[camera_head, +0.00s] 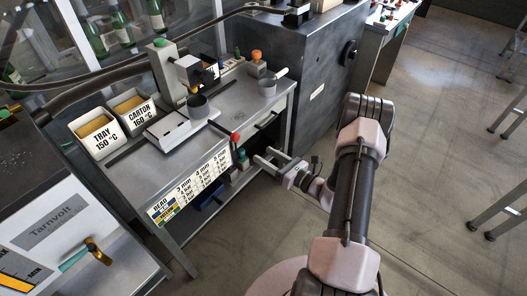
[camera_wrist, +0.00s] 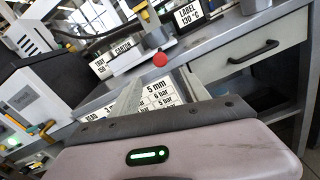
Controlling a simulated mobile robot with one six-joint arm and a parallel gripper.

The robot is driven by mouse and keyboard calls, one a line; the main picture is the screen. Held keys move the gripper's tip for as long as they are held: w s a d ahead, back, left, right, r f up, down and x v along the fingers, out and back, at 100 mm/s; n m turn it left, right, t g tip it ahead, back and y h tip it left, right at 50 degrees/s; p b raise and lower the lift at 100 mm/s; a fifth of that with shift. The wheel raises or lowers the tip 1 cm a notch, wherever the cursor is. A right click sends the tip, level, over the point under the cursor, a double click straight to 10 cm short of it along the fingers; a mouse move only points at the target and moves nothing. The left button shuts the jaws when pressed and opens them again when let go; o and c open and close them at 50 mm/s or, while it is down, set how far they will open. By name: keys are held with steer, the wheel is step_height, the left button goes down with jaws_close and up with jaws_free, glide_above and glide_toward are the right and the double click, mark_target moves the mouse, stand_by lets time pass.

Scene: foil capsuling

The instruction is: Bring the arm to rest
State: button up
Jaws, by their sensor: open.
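My gripper (camera_head: 264,156) is in front of the workbench (camera_head: 165,170), beside its right front part, with its fingers pointing left toward the bench. Its jaws are apart and nothing shows between them. In the wrist view the gripper (camera_wrist: 160,82) has its two grey fingers reaching toward the bench front, with a chart of bead sizes and bar values behind them. My arm is bent and stands over the floor to the right of the bench.
The bench carries a TRAY bin (camera_head: 97,135), a CARTON bin (camera_head: 134,110), a dispensing press (camera_head: 168,75) and a grey cup (camera_head: 198,106). Open floor (camera_head: 440,130) lies to the right.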

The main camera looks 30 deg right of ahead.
steer(key=s+a+r+n+g+y, duration=0.2)
steer(key=a+r+n+g+y, duration=0.3)
steer(key=a+r+n, duration=0.5)
steer(key=s+a+r+n+g+y, duration=0.25)
steer(key=a+r+n+g, duration=0.45)
steer(key=a, duration=0.5)
steer(key=s+a+r+n+g+h, duration=0.25)
steer(key=s+n+h, duration=0.2)
steer(key=s, duration=0.25)
steer(key=s+a+r+n+g+h, duration=0.1)
steer(key=s+a+r+n+h, duration=0.3)
steer(key=s, duration=0.4)
steer(key=s+d+r+n+t+h, duration=0.2)
steer(key=s+d+r+n+t, duration=0.1)
steer(key=d+n+t, duration=0.1)
steer(key=shift+d+r+n+h, duration=0.15)
steer(key=shift+r+n+h, duration=0.15)
steer(key=shift+n, duration=0.45)
steer(key=shift+s, duration=0.1)
